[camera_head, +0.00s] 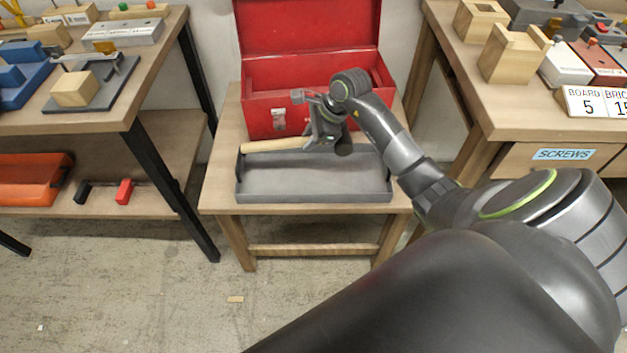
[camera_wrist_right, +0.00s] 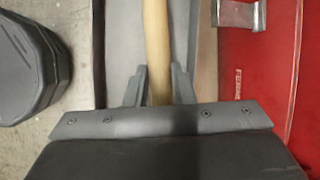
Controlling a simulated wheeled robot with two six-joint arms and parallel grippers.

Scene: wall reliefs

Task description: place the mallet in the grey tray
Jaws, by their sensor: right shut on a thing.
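The mallet (camera_head: 272,145) shows as a pale wooden handle reaching left from my right gripper (camera_head: 318,138), along the back edge of the grey tray (camera_head: 315,186). My right gripper is shut on the handle. In the right wrist view the handle (camera_wrist_right: 156,45) runs between the two fingers (camera_wrist_right: 157,88), with the grey tray (camera_wrist_right: 122,40) behind it. I cannot clearly make out the mallet's head, nor whether the handle touches the tray rim. The tray is shallow and looks empty. My left gripper is not in view.
An open red toolbox (camera_head: 258,108) stands just behind the tray on the same small wooden table (camera_head: 222,190). Workbenches with wooden blocks and fixtures stand left (camera_head: 85,122) and right (camera_head: 500,120). My right arm crosses the right side.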

